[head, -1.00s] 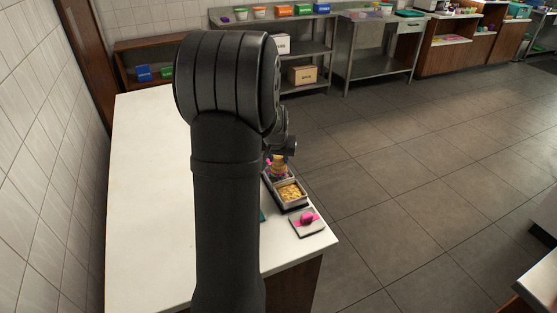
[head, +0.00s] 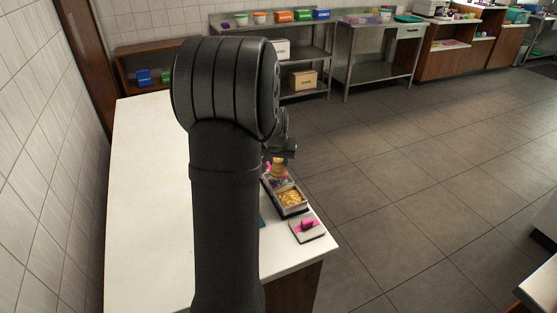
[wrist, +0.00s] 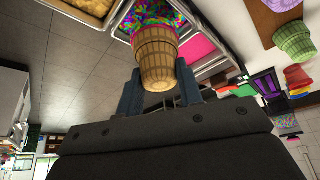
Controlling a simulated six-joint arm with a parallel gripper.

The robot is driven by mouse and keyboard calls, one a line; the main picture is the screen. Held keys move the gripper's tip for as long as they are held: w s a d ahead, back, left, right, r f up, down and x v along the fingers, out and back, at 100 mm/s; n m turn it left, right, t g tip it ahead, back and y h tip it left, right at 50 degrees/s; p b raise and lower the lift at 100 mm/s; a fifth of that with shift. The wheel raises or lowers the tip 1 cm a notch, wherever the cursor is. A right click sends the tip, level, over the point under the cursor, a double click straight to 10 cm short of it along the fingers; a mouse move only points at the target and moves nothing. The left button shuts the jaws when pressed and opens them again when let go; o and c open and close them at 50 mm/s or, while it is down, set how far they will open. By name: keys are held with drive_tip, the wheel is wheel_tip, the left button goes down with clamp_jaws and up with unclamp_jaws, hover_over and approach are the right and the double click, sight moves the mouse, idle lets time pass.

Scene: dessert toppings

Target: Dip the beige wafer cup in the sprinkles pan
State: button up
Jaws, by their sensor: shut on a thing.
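The beige wafer cup (wrist: 156,60) is held between the two fingers of my gripper (wrist: 158,88) in the wrist view. It also shows in the head view (head: 278,168), just above or at the sprinkles pan (head: 271,184). In the wrist view the cup's wide end points at the multicoloured sprinkles in the pan (wrist: 197,17). I cannot tell whether its rim touches them. My gripper is shut on the cup near its narrow end. In the head view my arm hides much of the gripper.
A pan of yellow topping (head: 291,198) adjoins the sprinkles pan. A pale square board with a pink item (head: 307,223) lies near the counter's front corner. In the wrist view a green cup (wrist: 294,40) stands at the right. The white counter (head: 145,200) is clear on the left.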

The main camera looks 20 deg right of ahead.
drive_tip(key=shift+r, duration=0.1)
drive_tip(key=shift+r, duration=2.15)
